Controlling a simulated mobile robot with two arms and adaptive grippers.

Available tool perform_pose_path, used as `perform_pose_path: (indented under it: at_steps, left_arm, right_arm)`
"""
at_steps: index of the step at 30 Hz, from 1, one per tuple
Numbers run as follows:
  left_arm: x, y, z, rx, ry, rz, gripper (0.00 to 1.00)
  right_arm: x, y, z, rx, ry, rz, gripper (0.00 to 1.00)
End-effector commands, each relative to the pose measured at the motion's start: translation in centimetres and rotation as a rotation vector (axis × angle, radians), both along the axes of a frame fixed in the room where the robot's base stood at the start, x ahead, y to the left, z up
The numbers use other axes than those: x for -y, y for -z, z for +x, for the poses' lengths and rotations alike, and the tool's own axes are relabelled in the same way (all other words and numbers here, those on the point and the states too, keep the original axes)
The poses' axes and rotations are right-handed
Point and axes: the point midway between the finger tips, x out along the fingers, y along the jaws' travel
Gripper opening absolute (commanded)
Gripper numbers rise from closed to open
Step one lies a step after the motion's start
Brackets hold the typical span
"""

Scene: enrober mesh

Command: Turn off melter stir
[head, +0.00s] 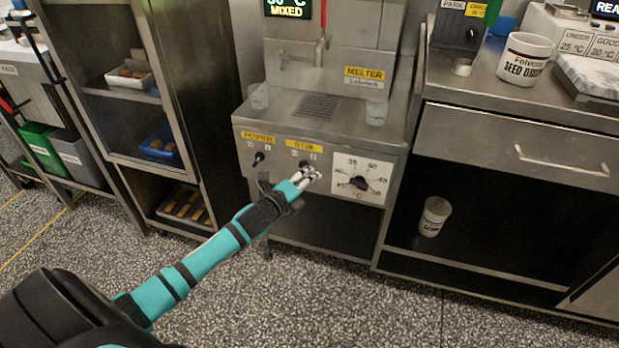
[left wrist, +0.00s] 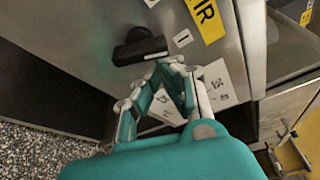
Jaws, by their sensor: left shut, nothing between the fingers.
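The melter (head: 320,120) is a steel unit with a yellow MELTER label. Its front has a POWER switch (head: 258,158) on the left and a yellow STIR label (head: 304,146) to its right. The black stir switch (left wrist: 140,48) shows in the left wrist view, with one end toward a small plate marked I (left wrist: 183,38). In the head view my gripper mostly covers this switch. My left gripper (head: 312,173) is shut and empty, its fingertips just beside the stir switch; I cannot tell whether they touch it. My right gripper is not in view.
A white temperature dial (head: 359,183) sits right of my left gripper. A red-handled tap (head: 320,50) is above the melter's grate. A white bucket (head: 524,58) stands on the right counter, and a cup (head: 434,216) on the shelf below. A dark rack (head: 190,60) stands left.

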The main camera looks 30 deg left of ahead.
Motion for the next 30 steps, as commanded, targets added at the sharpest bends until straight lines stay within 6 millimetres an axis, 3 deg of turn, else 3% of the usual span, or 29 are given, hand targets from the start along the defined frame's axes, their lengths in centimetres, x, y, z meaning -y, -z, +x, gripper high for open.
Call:
perform_pose_path:
  at_steps: [15,27,30]
  left_arm:
    - [-0.3,-1.2,0.0,0.097,-0.003,-0.403,0.0]
    - [-0.8,-1.9,-0.2,0.173,-0.004,-0.723,0.0]
    - [-0.8,-1.9,-0.2,0.175,-0.002,-0.73,0.0]
  right_arm:
    - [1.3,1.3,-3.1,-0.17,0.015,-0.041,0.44]
    - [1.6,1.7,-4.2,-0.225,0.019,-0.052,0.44]
    - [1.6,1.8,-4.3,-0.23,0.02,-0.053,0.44]
